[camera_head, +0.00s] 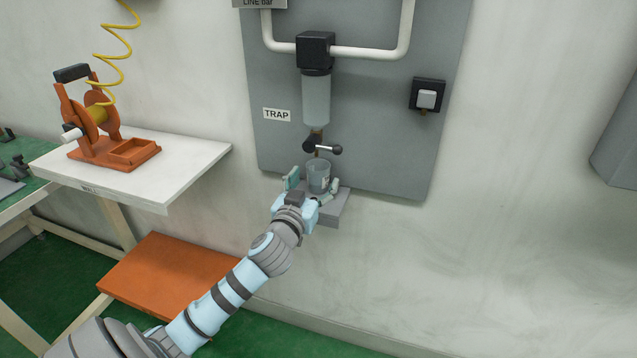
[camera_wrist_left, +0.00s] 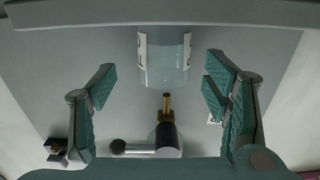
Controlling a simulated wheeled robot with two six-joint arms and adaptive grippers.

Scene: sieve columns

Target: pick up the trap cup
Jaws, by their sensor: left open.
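The trap cup (camera_head: 318,176) is a clear grey cup standing upright on a small grey shelf (camera_head: 338,207) below the trap's drain valve (camera_head: 322,146). My left gripper (camera_head: 312,184) is open, with one teal finger on each side of the cup in the head view. In the left wrist view, which looks upside down, the cup (camera_wrist_left: 164,60) lies between and beyond the open fingers (camera_wrist_left: 160,88), with dark markings on its sides. I cannot tell whether a finger touches it. The right gripper is not in view.
The clear trap bowl (camera_head: 316,100) hangs above the valve on the grey wall panel (camera_head: 375,130). A white table (camera_head: 180,160) with an orange reel stand (camera_head: 105,135) is at the left.

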